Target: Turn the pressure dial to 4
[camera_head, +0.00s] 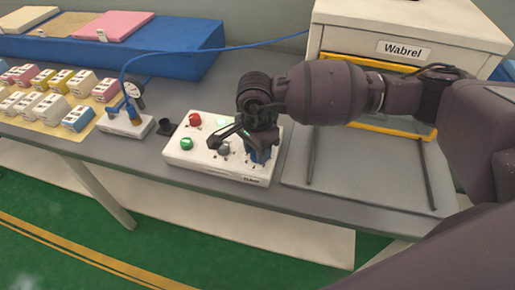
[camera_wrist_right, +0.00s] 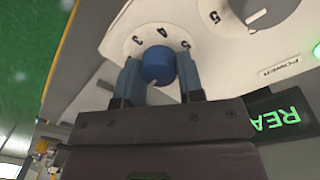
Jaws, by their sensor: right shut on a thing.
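The blue pressure dial (camera_wrist_right: 158,66) sits on a white round scale of the control panel (camera_head: 203,168). Small numbers, among them what look like 3, 4 and 5, show around its far side in the right wrist view. The dial's pointer is not clear, so I cannot tell its setting. My right gripper (camera_wrist_right: 160,80) is shut on the dial, one finger on each side. In the head view the right gripper (camera_head: 260,152) reaches down over the panel's right end and hides most of the dial. My left gripper is not in view.
The panel also has a red button (camera_head: 195,119), a green button (camera_head: 186,144) and a grey knob (camera_head: 223,149). A white "Wabrel" machine (camera_head: 405,40) stands behind my arm. A green-lettered display (camera_wrist_right: 280,118) shows in the wrist view.

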